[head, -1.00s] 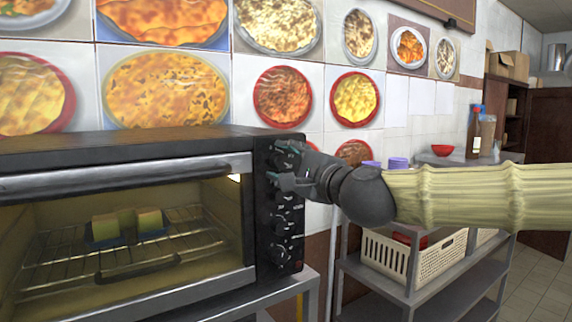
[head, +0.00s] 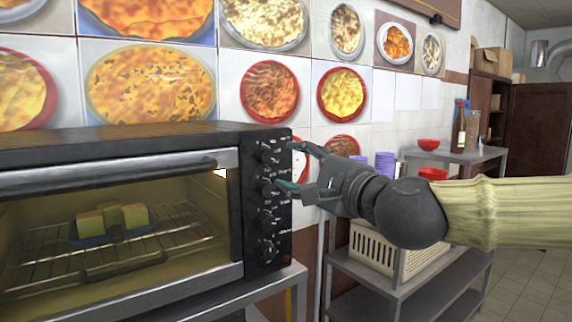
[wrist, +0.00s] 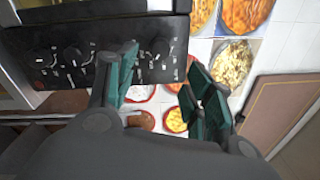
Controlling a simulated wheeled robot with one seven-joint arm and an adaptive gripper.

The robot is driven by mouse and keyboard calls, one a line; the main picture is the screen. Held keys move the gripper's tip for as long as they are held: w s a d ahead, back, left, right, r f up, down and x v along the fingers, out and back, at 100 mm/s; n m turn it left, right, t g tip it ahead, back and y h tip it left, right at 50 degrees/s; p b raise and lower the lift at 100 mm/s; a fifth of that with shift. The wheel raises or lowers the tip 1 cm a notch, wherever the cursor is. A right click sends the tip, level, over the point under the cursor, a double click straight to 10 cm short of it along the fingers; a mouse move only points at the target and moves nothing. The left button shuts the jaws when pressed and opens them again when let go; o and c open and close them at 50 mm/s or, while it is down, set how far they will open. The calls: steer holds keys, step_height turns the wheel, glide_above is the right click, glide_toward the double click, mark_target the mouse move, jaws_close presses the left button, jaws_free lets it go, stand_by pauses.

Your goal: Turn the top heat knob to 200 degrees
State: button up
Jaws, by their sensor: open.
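The toaster oven (head: 120,150) stands at the left of the head view, with a black control panel of several knobs down its right side. The top heat knob (head: 267,154) is uncovered in the head view; its setting is too small to read. In the wrist view it appears to be the rightmost knob (wrist: 161,47). My gripper (head: 291,166) is open and empty at the panel's right edge. Its upper finger is level with the top knob, to its right; its lower finger is near the second knob (head: 268,187). In the wrist view the fingers (wrist: 165,82) are spread wide.
A grey shelf rack (head: 400,290) with a cream basket (head: 375,250) stands right of the oven, below my arm. Food pictures (head: 270,92) cover the wall behind. Food on a blue tray (head: 90,239) sits inside the closed oven.

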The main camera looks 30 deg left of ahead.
steer(key=shift+v, duration=1.55)
steer(key=shift+f, duration=0.1)
